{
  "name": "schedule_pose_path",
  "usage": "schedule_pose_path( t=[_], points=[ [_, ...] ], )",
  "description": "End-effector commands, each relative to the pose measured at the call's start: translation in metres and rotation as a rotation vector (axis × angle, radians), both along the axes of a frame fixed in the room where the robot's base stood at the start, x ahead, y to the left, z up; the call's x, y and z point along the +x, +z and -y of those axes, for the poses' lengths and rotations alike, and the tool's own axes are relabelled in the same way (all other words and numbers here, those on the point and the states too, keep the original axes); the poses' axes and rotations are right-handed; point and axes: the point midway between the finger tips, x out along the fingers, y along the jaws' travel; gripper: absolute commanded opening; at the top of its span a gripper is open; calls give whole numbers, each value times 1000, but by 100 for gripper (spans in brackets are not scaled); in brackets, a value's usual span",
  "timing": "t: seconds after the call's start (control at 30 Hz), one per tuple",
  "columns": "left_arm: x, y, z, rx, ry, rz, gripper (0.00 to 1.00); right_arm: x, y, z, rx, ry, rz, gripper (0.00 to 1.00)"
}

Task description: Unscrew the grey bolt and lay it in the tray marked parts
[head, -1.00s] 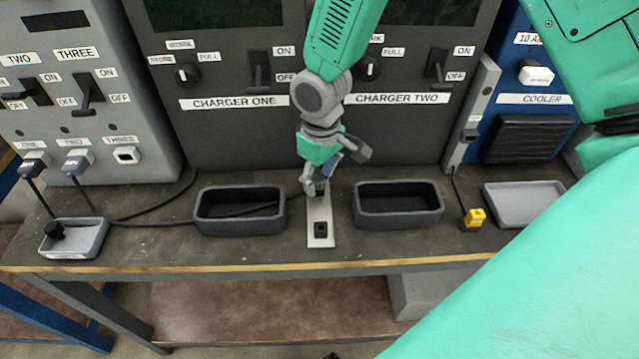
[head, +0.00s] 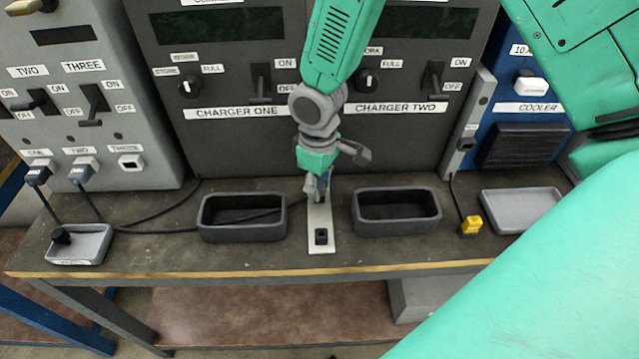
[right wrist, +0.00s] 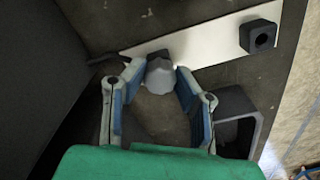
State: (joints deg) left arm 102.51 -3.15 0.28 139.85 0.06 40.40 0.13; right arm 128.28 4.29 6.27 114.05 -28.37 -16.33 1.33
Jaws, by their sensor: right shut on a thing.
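My right gripper (head: 318,196) points down over the far end of a pale metal plate (head: 320,218) in the head view. In the right wrist view its two fingers (right wrist: 160,76) are closed on the sides of the grey bolt (right wrist: 160,74). The bolt's head sits at a black block on the plate (right wrist: 215,38); whether its thread is still in the block is hidden. A light grey tray (head: 104,238) with a small front label, too small to read, stands at the left with a black object in it. My left gripper is not in view.
A second black block (head: 321,236) with a hole sits at the plate's near end. Dark bins flank the plate, left (head: 243,232) and right (head: 396,228). A yellow plug (head: 471,225) and an empty grey tray (head: 520,207) are at the right. Charger cabinets stand behind.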

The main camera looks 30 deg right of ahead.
Motion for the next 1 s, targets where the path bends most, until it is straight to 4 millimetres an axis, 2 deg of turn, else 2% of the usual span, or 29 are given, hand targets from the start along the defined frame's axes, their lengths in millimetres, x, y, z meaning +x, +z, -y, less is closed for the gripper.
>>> schedule_pose_path(
  t=[1.0],
  points=[
    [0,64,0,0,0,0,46,0,3,0,2,854,3,0]
  ],
)
